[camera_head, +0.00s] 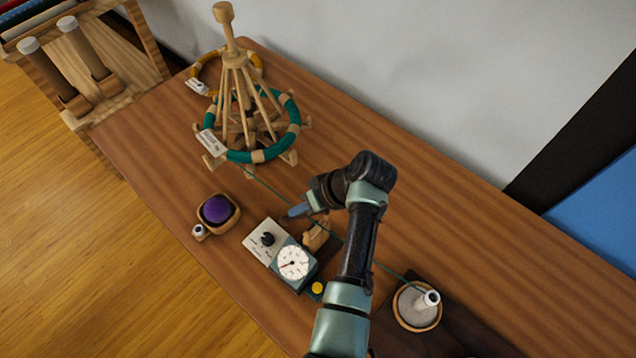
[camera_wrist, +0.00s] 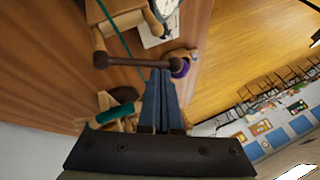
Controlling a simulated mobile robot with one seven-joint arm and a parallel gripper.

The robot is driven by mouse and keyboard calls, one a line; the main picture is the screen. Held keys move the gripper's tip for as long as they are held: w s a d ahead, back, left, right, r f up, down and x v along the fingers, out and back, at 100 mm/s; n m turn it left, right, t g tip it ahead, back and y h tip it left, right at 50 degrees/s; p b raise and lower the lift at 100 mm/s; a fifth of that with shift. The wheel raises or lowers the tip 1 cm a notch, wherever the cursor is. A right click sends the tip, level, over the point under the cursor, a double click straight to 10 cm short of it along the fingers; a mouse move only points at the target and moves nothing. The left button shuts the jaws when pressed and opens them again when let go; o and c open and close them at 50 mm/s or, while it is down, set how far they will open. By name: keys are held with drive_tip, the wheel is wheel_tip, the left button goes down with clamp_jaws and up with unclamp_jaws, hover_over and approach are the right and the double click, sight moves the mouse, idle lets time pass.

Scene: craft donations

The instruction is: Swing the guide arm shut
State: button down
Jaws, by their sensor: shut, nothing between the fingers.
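The wooden guide arm (camera_head: 316,235) stands beside the grey yarn meter with its white dial (camera_head: 293,262). In the wrist view its light wood body (camera_wrist: 118,20) is at the top, and a dark bar with knobbed ends (camera_wrist: 130,61), seemingly part of it, crosses in front of my fingertips. My gripper (camera_head: 293,212) has its blue fingers together and empty, just behind the meter; in the wrist view the tips (camera_wrist: 160,72) are at or very near the bar's right part. Whether they touch it I cannot tell. Green yarn (camera_head: 270,187) runs past the guide.
A wooden swift (camera_head: 232,50) carrying a teal skein (camera_head: 208,113) stands at the back left. A purple ball in a wooden bowl (camera_head: 234,221) is left of the meter. A round winder (camera_head: 403,323) with a pale cone is at the right. The table behind the meter is mostly clear.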

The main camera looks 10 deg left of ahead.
drive_tip(key=shift+s+d+p, duration=0.3)
drive_tip(key=shift+s+p, duration=0.2)
drive_tip(key=shift+s, duration=0.35)
drive_tip(key=shift+s+d, duration=0.2)
drive_tip(key=shift+d, duration=0.05)
drive_tip(key=shift+s+d, duration=0.2)
idle(1.3)
drive_tip(key=shift+w+d, duration=0.1)
